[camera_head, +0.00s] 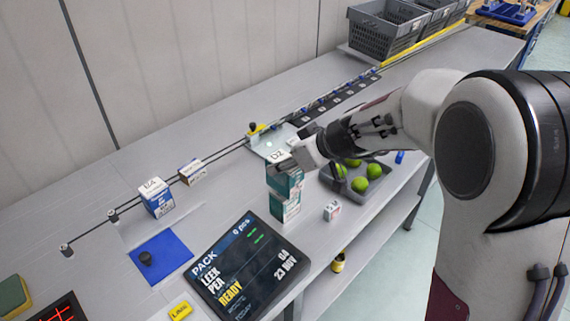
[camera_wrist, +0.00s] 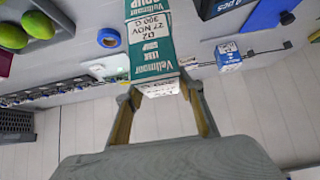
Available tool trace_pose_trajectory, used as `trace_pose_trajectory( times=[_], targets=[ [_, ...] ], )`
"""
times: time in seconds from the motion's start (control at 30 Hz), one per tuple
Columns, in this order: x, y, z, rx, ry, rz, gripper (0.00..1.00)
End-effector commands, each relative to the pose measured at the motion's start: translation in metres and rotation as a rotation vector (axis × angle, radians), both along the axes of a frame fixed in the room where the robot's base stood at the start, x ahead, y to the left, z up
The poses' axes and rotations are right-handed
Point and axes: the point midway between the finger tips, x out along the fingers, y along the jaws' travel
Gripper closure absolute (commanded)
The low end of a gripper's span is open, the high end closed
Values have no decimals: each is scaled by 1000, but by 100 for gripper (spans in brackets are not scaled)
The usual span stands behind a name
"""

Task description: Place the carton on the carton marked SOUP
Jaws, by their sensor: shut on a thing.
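A teal and white carton (camera_head: 287,184) is between the fingers of my gripper (camera_head: 283,166), upright. A second teal and white carton (camera_head: 286,209) stands upright on the bench directly below it. The two look stacked in line; I cannot tell whether they touch or a small gap remains. Further up in that view another printed face shows a SOUP word. My gripper partly hides the held carton's top in the head view.
A small white box (camera_head: 331,210) stands right of the stack, near a grey tray (camera_head: 340,186) of green limes (camera_head: 361,184). A blue carton (camera_head: 156,199) and small box (camera_head: 190,172) stand left. A tilted display (camera_head: 245,270) and blue mat (camera_head: 162,258) lie in front.

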Motion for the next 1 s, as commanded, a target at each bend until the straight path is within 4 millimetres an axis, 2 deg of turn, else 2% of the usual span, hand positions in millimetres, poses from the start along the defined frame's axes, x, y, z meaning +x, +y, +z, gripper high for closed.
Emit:
trace_pose_trajectory(
  times=[0.13, 0.63, 0.67, 0.7, 1.0],
  targets=[
    [0, 0, -8, 0, 0, -1, 90],
    [0, 0, -12, 0, 0, -1, 90],
    [0, 0, -12, 0, 1, -1, 57],
    [0, 0, -12, 0, 0, -1, 47],
    [0, 0, -12, 0, -1, -1, 46]
  ],
)
